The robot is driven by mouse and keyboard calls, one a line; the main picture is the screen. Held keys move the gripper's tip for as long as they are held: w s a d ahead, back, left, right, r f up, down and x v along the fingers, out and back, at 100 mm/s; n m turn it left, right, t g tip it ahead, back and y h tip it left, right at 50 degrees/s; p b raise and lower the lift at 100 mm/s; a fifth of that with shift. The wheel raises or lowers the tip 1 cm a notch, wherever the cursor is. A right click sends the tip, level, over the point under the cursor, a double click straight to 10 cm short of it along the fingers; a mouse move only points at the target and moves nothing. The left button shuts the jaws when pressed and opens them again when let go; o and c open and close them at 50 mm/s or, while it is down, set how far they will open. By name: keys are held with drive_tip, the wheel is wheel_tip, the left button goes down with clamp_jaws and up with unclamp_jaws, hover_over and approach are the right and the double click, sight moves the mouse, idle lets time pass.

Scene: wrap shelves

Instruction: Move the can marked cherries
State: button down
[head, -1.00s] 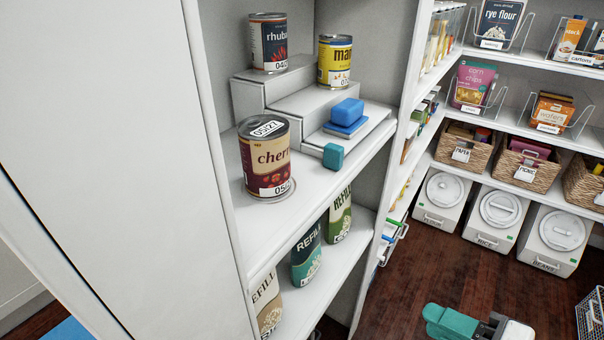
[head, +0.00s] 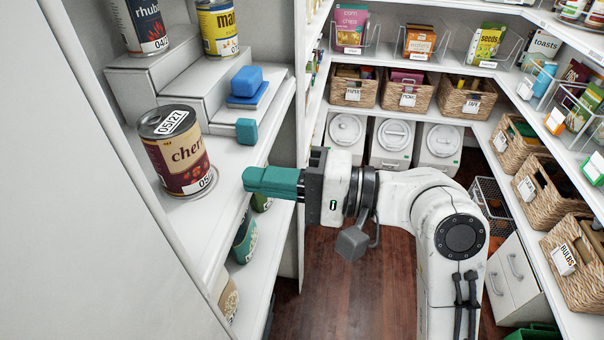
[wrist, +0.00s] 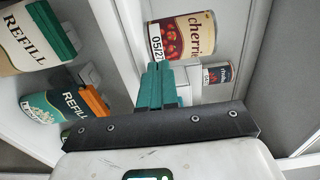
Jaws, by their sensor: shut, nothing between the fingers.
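The can marked cherries (head: 178,152) is dark red and cream with a label 05/27 on its lid. It stands upright on the white shelf in the head view, near its front edge. It also shows in the wrist view (wrist: 183,37), beyond the fingers. My gripper (head: 246,180), with teal fingers, is shut and empty. It is to the right of the can, at about the shelf's front edge, with a gap between them in the head view. In the wrist view the gripper (wrist: 156,72) shows its fingers together, pointing toward the can's side.
A white stepped riser (head: 190,88) stands behind the can, holding a rhubarb can (head: 138,22), a yellow can (head: 218,28) and a blue block (head: 247,80). Refill pouches (head: 245,240) stand on the shelf below.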

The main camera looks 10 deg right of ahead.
sight(210, 173)
drive_tip(key=shift+p+x, duration=0.5)
drive_tip(key=shift+x, duration=1.8)
drive_tip(key=shift+p+x, duration=0.6)
drive_tip(key=shift+x, duration=1)
drive_tip(key=shift+d, duration=0.1)
